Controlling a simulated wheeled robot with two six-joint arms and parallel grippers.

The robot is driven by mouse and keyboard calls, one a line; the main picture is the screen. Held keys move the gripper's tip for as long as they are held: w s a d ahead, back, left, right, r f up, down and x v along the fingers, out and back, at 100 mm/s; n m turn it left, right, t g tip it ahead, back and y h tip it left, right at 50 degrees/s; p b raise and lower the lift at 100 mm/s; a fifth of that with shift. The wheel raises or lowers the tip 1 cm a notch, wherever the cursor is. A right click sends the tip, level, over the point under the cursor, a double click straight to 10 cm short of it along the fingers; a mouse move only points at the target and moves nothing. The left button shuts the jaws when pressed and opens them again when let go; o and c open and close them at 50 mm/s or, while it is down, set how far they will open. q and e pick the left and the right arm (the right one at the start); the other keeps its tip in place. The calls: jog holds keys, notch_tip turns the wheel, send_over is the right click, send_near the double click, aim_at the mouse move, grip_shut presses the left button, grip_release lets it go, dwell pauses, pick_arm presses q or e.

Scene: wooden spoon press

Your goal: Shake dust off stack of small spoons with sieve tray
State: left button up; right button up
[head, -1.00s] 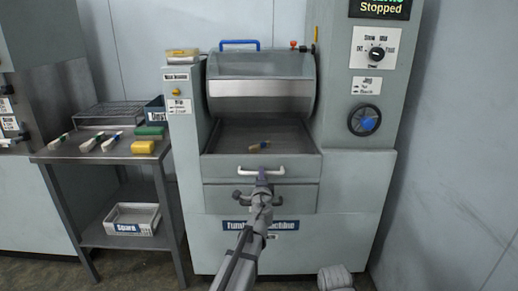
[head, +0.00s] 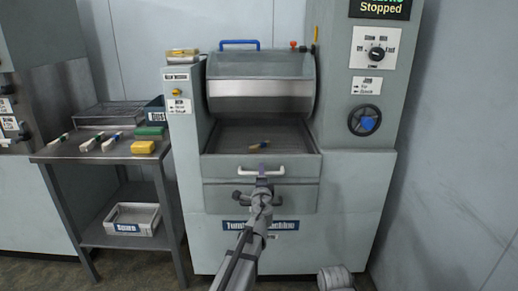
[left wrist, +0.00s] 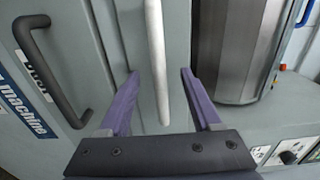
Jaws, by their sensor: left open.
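My left gripper (head: 262,174) is at this handle. In the left wrist view its purple fingers (left wrist: 160,76) are open, one on each side of the bar, with gaps visible.
A dark lower handle (left wrist: 47,70) is below the white one. The drum cover (head: 260,95) hangs above the tray. The side table (head: 110,153) holds brushes, a green and a yellow block and a wire rack (head: 108,114). A bin (head: 132,218) is beneath.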

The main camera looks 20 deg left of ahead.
pick_arm(q)
jog(key=v, duration=0.7)
dwell(0.4)
jog(key=s+d+f+n+g, duration=0.4)
jog(key=s+f+n+g, duration=0.6)
jog(key=s+f, duration=0.5)
jog(key=s+d+f+n+g+h, duration=0.1)
jog(key=s+d+f+g+h, duration=0.15)
jog(key=s+d+g, duration=0.4)
jog(key=s+d+f+g+h, duration=0.1)
jog(key=s+d+f, duration=0.3)
jog(key=s, duration=0.5)
notch_tip(320, 180, up, 35)
jog(key=s+p, duration=0.1)
jog(key=p, duration=3.4)
jog(key=shift+d+p, duration=0.3)
jog(key=shift+d, duration=0.2)
